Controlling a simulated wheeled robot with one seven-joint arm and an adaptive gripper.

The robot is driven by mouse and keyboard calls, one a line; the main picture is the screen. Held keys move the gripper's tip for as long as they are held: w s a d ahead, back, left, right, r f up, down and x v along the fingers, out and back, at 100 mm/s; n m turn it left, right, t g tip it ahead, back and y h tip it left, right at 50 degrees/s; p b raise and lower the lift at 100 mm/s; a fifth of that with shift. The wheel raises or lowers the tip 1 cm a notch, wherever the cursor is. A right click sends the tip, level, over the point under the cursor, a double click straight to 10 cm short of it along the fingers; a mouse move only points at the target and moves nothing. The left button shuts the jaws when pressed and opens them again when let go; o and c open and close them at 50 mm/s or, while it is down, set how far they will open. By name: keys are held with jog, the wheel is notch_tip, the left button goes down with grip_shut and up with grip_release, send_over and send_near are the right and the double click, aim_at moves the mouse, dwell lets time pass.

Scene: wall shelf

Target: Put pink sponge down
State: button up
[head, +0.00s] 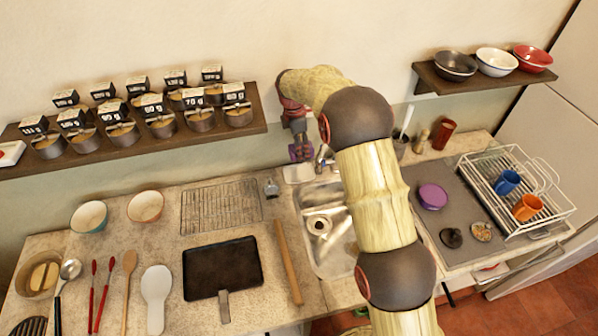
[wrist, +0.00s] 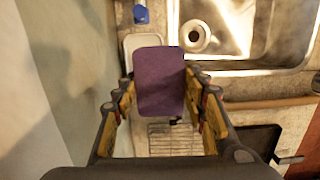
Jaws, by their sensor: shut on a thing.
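My gripper (head: 297,138) is out beyond the bend of my arm, near the wall behind the sink. It is shut on a flat purple sponge (wrist: 159,80), the pink sponge of the task, which looks more purple than pink here. In the wrist view my gripper (wrist: 162,100) has one finger on each side of it. The sponge is held above the counter's back edge. A small white tray (head: 297,173) lies beside the sink below my gripper. It also shows in the wrist view (wrist: 130,45), partly hidden behind the sponge.
The metal sink (head: 317,224) is right of the tray, with a faucet behind it. A wire rack (head: 215,205) lies to the left. A wall shelf (head: 258,122) with several tins is close left of my gripper. A blue object (wrist: 141,14) stands past the tray.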

send_near(299, 174)
jog(key=s+f, duration=0.1)
jog(key=s+d+f, duration=0.1)
jog(key=f, duration=0.1)
jog(key=s+f, duration=0.1)
jog(key=f, duration=0.1)
jog(key=shift+s+d, duration=0.2)
jog(key=shift+d, duration=0.15)
jog(key=w, duration=0.3)
jog(key=shift+w+a+f, duration=0.15)
jog(key=shift+w+a, duration=0.05)
jog(key=shift+a, duration=0.15)
jog(key=shift+w+f, duration=0.2)
jog(key=shift+f, duration=0.1)
jog(key=shift+s+f+b, duration=0.1)
jog(key=shift+f+b, duration=0.4)
jog(key=shift+f, duration=0.1)
jog(key=o, duration=1)
jog(key=shift+f, duration=0.15)
jog(key=shift+o, duration=0.2)
